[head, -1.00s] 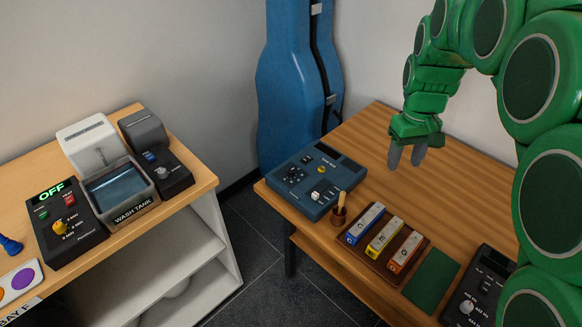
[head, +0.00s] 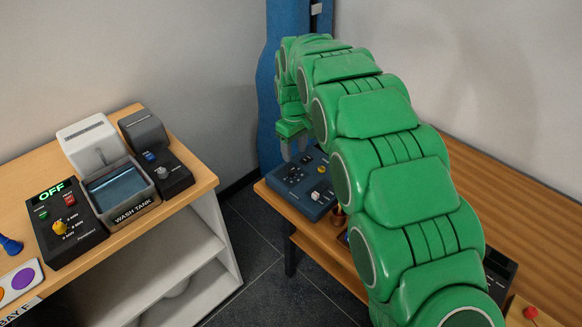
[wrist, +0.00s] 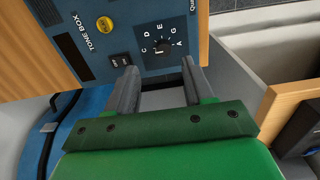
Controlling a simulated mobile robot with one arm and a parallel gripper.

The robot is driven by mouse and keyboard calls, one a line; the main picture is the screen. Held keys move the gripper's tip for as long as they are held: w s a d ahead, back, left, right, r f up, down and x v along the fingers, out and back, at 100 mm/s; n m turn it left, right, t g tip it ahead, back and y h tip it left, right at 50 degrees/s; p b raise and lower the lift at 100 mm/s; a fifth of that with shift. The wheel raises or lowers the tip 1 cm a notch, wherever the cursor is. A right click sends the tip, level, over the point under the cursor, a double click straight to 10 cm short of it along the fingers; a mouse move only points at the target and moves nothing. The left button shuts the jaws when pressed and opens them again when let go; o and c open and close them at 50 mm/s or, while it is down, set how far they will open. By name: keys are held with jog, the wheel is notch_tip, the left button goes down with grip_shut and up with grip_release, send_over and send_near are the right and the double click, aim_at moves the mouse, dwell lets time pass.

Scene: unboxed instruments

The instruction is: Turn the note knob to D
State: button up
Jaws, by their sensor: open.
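The blue tone box (head: 281,189) sits at the left end of the wooden table. It also fills the top of the wrist view (wrist: 85,62). Its note knob (wrist: 164,46) is a small dark dial with a pale mark, ringed by letters including C, D, E, G and A. The pale mark seems to face the C side, but is too small to read surely. My gripper (head: 296,153) is over the box's back left part. In the wrist view my open gripper (wrist: 160,65) has one finger either side of the knob's column, short of the knob and apparently empty.
A yellow button (wrist: 104,25) and a small switch (wrist: 119,61) are on the box near the knob. A blue instrument case (head: 268,100) stands behind the table. A wash tank (head: 125,191) is on the separate left bench. My arm hides much of the table.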

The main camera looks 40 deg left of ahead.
aim_at(291, 170)
jog(key=shift+s+a+f, duration=0.3)
jog(key=shift+a+f, duration=0.05)
jog(key=shift+a, duration=0.1)
jog(key=shift+f, duration=3.75)
grip_shut()
